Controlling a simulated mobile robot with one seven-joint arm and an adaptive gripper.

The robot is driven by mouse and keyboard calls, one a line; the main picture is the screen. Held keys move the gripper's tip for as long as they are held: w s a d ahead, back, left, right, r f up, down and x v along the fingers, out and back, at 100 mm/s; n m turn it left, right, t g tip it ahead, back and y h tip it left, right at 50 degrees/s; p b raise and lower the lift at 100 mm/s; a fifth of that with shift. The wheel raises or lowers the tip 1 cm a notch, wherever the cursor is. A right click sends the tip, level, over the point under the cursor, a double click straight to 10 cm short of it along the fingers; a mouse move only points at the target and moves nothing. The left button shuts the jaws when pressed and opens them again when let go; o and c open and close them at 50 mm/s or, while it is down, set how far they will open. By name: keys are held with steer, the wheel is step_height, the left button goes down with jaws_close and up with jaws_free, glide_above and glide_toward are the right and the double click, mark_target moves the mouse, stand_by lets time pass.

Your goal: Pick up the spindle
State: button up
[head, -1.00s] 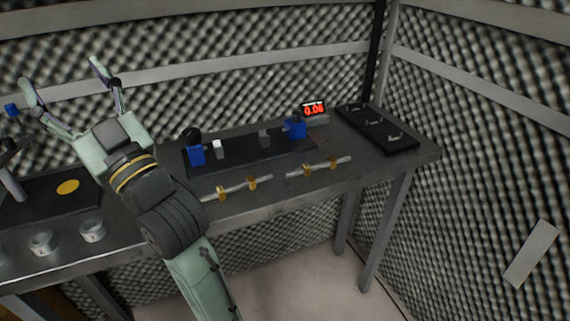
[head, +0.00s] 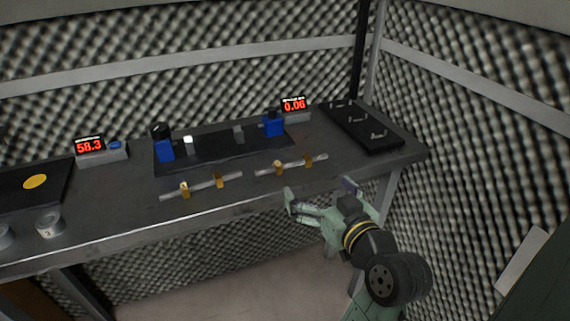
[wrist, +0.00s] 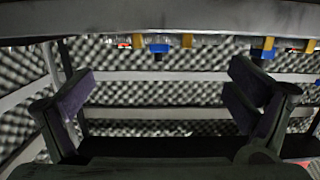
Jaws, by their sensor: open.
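Two silver spindles with brass-coloured pieces lie along the front of the dark workbench: a left spindle (head: 202,187) and a right spindle (head: 293,164). The frames do not show which one is meant. My gripper (head: 320,192) is open and empty, in front of the bench's front edge, below and slightly right of the right spindle in the head view. It touches neither spindle. In the wrist view my gripper's two fingers (wrist: 160,95) stand wide apart with nothing between them. Brass-coloured pieces show beyond the bench edge at the top of that view.
The workbench (head: 120,218) has a dark plate with blue blocks (head: 165,150) behind the spindles. A black tray (head: 360,128) lies at right. Two red displays (head: 89,146) (head: 294,104) stand at the back. Metal cups (head: 48,224) stand at left. Foam walls close in at right.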

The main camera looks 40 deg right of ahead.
mark_target(296, 174)
steer(key=p+x, duration=0.1)
steer(key=x, duration=0.3)
steer(key=shift+w, duration=0.45)
steer(key=x, duration=0.1)
steer(key=p+x, duration=0.1)
steer(key=x, duration=0.1)
steer(key=p+x, duration=0.1)
steer(key=shift+w+r, duration=0.25)
steer(key=shift+w, duration=0.2)
steer(key=shift+w+f, duration=0.15)
steer(key=shift+w, duration=0.15)
steer(key=shift+c, duration=0.2)
steer(key=c, duration=1.5)
